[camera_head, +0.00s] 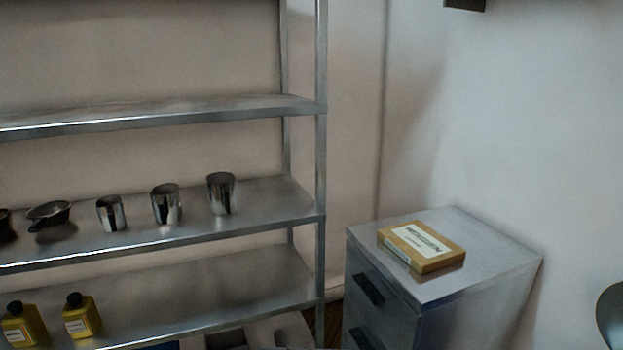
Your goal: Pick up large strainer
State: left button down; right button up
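I cannot make out a large strainer for certain. A dark, rounded metal object (612,318) is cut off by the right edge, and I cannot tell what it is. A small dark metal vessel with a spout or handle (48,214) sits on the middle shelf at the left. Neither of my grippers is in view.
A metal shelf rack (265,200) fills the left. It holds several shiny metal cups (166,205) and yellow bottles (82,316). A grey drawer cabinet (490,255) stands at the right with a brown box (421,247) on top. The upper shelf (200,110) looks empty.

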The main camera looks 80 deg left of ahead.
aim_at(47, 220)
jog(key=k+u, duration=0.25)
jog(key=k+j+u, duration=0.25)
jog(key=k+l+u, duration=0.1)
jog(key=u, duration=1.75)
jog(key=j+u, duration=0.15)
jog(key=u, duration=0.25)
jog(key=i+j+u, duration=0.1)
jog(key=u, duration=0.3)
jog(key=i+j+u, duration=0.1)
jog(key=u, duration=0.3)
jog(key=i+j+u, duration=0.1)
jog(key=u, duration=0.3)
